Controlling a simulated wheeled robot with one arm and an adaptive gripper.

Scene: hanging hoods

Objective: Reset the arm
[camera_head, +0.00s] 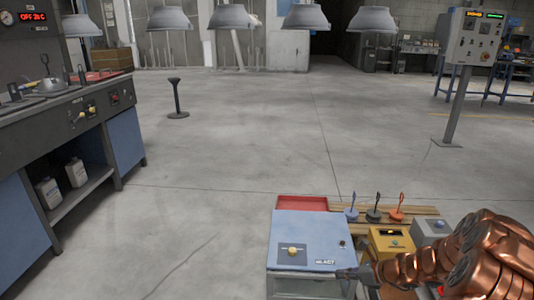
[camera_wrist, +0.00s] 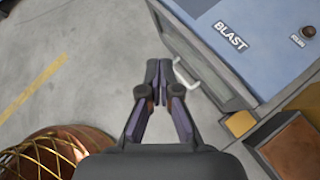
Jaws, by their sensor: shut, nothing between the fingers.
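My copper-coloured arm (camera_head: 440,262) reaches in from the lower right of the head view. My gripper (camera_head: 345,273) is at the front right corner of a blue-topped cabinet (camera_head: 305,235). In the wrist view my gripper (camera_wrist: 158,85) has its fingertips together with nothing between them. The blue cabinet, labelled BLAST (camera_wrist: 231,36), lies to the right of the fingers in that view. A pale handle (camera_wrist: 187,75) on its side is close to the right fingertip. I cannot tell whether they touch.
A yellow box (camera_head: 389,242) and a grey box (camera_head: 430,230) stand right of the cabinet. Purple, dark and orange-red hooked pieces (camera_head: 374,208) and a red tray (camera_head: 302,203) are behind. A workbench (camera_head: 60,125) is at left. Open floor (camera_head: 240,130) lies beyond.

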